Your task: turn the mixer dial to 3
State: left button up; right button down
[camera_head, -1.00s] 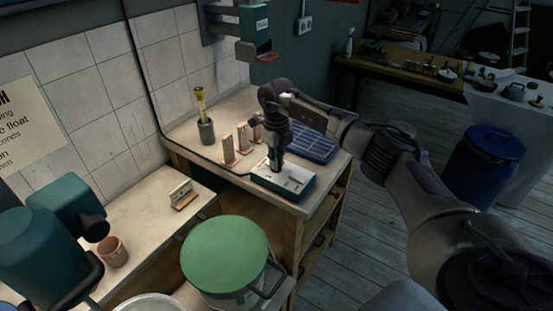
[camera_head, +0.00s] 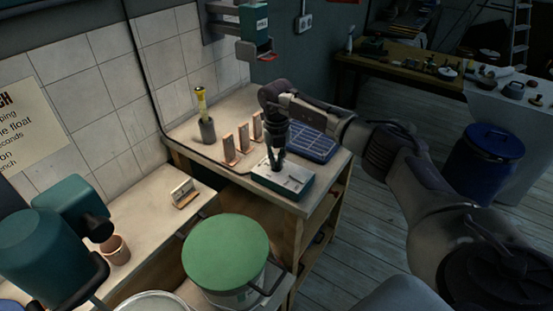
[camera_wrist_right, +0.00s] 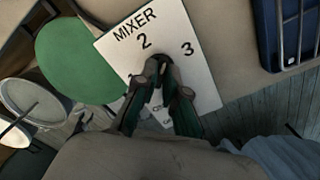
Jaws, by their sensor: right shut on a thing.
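The mixer control box (camera_head: 297,181) is a teal box with a white top, at the front corner of the wooden bench. In the right wrist view its white panel (camera_wrist_right: 203,75) reads "MIXER", with the numbers 2 and 3 visible. My right gripper (camera_head: 274,166) points down onto the box top. In the wrist view my right gripper (camera_wrist_right: 165,80) is shut on the dark dial (camera_wrist_right: 162,62), below the 2 and left of the 3. The fingers cover much of the dial, and I cannot tell its exact setting. My left gripper is out of view.
A blue gridded tray (camera_head: 313,143) lies just behind the box. Small upright wooden pieces (camera_head: 229,149) and a dark pot holding a yellow-handled tool (camera_head: 207,130) stand to its left. A green-lidded bucket (camera_head: 226,252) is in front. A blue barrel (camera_head: 484,165) stands right.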

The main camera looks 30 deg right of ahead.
aim_at(277, 163)
jog(key=shift+r, duration=0.1)
dwell(0.3)
jog(key=c, duration=1.2)
grip_release()
jog(key=shift+c, duration=0.2)
notch_tip(277, 163, up, 12)
